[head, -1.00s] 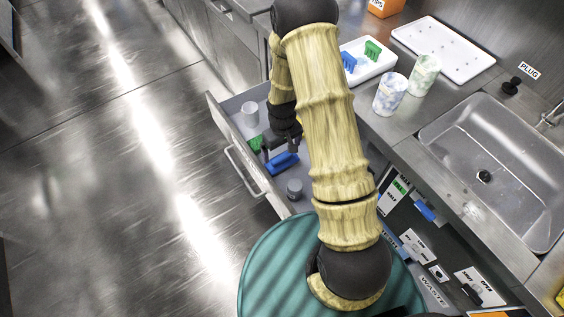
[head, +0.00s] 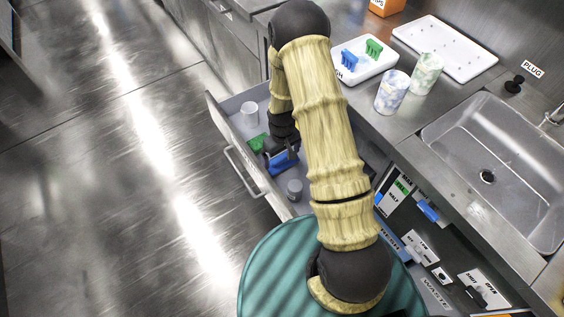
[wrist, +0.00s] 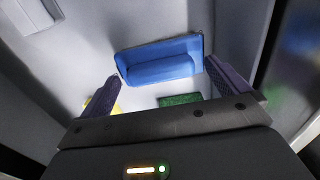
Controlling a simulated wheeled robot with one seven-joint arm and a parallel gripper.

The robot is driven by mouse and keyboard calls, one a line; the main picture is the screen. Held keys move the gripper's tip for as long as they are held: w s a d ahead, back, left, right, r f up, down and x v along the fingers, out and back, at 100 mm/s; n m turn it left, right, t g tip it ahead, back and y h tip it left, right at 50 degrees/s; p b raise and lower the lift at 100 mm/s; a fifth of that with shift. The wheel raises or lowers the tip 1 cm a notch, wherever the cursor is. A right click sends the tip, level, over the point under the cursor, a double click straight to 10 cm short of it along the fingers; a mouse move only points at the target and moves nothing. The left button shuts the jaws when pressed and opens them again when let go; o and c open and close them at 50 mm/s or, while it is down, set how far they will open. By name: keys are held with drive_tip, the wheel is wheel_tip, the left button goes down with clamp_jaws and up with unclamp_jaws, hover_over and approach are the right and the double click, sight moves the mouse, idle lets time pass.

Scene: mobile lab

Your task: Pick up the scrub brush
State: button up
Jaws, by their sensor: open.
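A blue oblong item (head: 281,166), which looks like the scrub brush, lies in the open drawer (head: 222,118). In the wrist view the blue item (wrist: 160,62) lies crosswise ahead of my gripper (wrist: 161,74), its ends near the two fingertips. My gripper (head: 280,155) is open and empty, down inside the drawer at the blue item. Whether the fingers touch it I cannot tell. My gripper hides part of it in the head view.
A green item (head: 257,143), a white cup (head: 249,111) and a grey round container (head: 294,188) share the drawer. A bit of yellow (wrist: 117,108) shows by the left finger. Two marbled cups (head: 391,92) stand on the counter, left of the sink (head: 490,170).

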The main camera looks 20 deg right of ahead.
sight(282, 157)
drive_tip(key=c, duration=1.5)
drive_tip(key=shift+o, duration=0.2)
wheel_tip(282, 157, up, 10)
drive_tip(key=p, duration=0.2)
